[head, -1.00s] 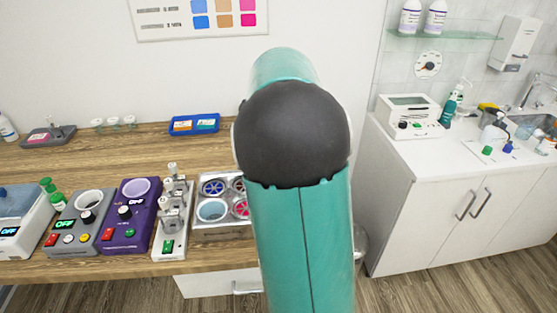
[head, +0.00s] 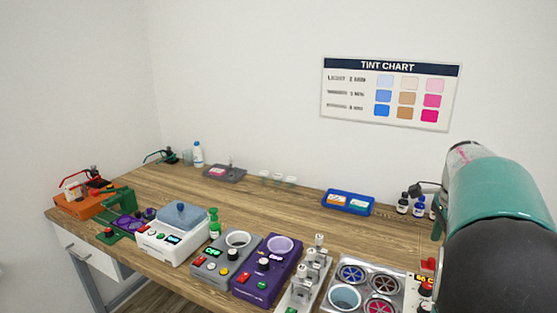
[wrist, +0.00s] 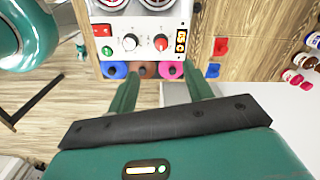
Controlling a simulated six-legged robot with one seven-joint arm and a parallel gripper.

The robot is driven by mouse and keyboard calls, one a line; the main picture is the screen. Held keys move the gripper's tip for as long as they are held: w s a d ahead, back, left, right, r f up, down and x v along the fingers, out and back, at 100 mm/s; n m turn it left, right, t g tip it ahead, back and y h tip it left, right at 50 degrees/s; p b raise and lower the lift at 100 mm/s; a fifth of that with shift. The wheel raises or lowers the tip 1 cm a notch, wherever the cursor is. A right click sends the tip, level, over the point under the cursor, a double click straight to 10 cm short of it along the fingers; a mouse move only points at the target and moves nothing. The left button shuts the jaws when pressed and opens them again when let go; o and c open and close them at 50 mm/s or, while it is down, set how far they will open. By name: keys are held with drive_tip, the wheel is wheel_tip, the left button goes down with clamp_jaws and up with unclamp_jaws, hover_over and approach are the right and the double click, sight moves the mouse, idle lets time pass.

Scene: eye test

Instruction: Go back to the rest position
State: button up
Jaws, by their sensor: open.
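My gripper (wrist: 165,82) shows in the wrist view with its two green fingers spread apart and nothing between them. Past the fingertips is a white device (wrist: 145,40) with two dials, a green button and a lit display. Along its near edge are a blue, a brown and a pink round piece. The gap between fingertips and device cannot be judged. In the head view my teal and black arm fills the lower right, and my gripper is hidden or out of frame there.
A wooden bench (head: 150,190) carries a purple device (head: 268,270), a grey device (head: 225,255), a white device with a blue lid (head: 172,235), a blue tray (head: 348,202) and small bottles (head: 410,205).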

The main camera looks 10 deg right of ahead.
drive_tip(key=s+a+r+n+t, duration=0.1)
drive_tip(key=s+a+n, duration=0.2)
drive_tip(key=a+n, duration=0.45)
drive_tip(key=s+a+r+n+t, duration=0.15)
drive_tip(key=s+a+n, duration=0.25)
drive_tip(key=a, duration=0.7)
drive_tip(key=s+a+f+n+t, duration=0.2)
drive_tip(key=s+a+f+n, duration=0.2)
drive_tip(key=s+a+n, duration=0.5)
drive_tip(key=shift+s+a+f+n+t, duration=0.2)
drive_tip(key=shift+a+f+n+t, duration=0.15)
drive_tip(key=shift+a+n, duration=0.65)
